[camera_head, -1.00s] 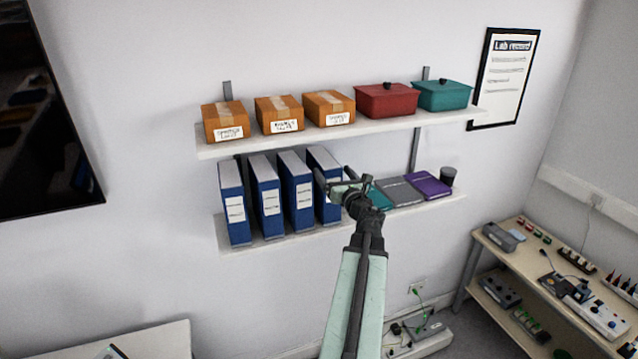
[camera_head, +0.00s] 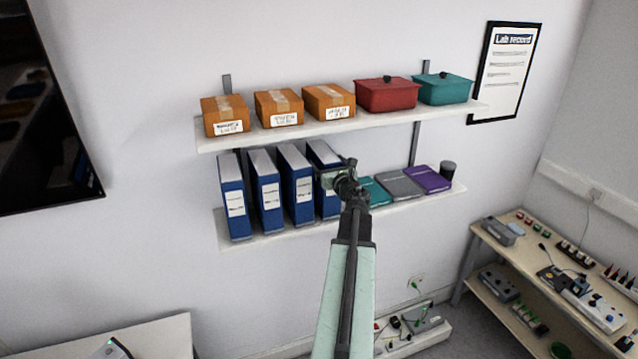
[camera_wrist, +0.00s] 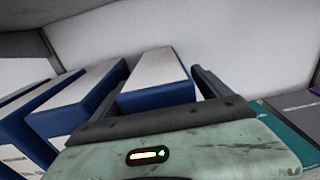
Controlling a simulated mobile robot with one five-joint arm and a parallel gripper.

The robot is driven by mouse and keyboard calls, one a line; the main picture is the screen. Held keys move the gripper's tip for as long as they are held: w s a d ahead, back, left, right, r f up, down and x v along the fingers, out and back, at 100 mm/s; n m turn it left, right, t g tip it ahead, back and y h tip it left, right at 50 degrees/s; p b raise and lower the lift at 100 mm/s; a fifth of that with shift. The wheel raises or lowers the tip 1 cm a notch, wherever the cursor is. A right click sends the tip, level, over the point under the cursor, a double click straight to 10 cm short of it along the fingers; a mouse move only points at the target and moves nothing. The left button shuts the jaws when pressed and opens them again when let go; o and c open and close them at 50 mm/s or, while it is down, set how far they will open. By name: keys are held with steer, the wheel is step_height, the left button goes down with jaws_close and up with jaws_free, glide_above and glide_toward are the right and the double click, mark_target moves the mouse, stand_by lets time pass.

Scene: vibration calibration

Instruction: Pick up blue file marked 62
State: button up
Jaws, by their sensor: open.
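Several blue files with white labels stand upright in a row on the lower shelf; the label print is too small to read, so I cannot tell which is marked 62. The rightmost blue file (camera_head: 328,194) is partly hidden behind my gripper (camera_head: 335,172). In the wrist view, my gripper (camera_wrist: 160,95) is open, with its dark fingers on either side of the rightmost file (camera_wrist: 155,85). I cannot tell whether they touch it. The neighbouring file (camera_wrist: 80,105) stands to the left, close to the left finger.
The lower shelf (camera_head: 275,243) also holds teal, grey (camera_head: 400,184) and purple books (camera_head: 429,179) and a dark cup (camera_head: 447,171). The upper shelf (camera_head: 300,133) above carries orange boxes (camera_head: 278,107), a red container (camera_head: 387,95) and a teal one (camera_head: 444,90).

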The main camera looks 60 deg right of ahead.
steer(key=shift+w+d, duration=0.35)
steer(key=shift+w, duration=0.1)
jaws_close()
steer(key=shift+r, duration=0.1)
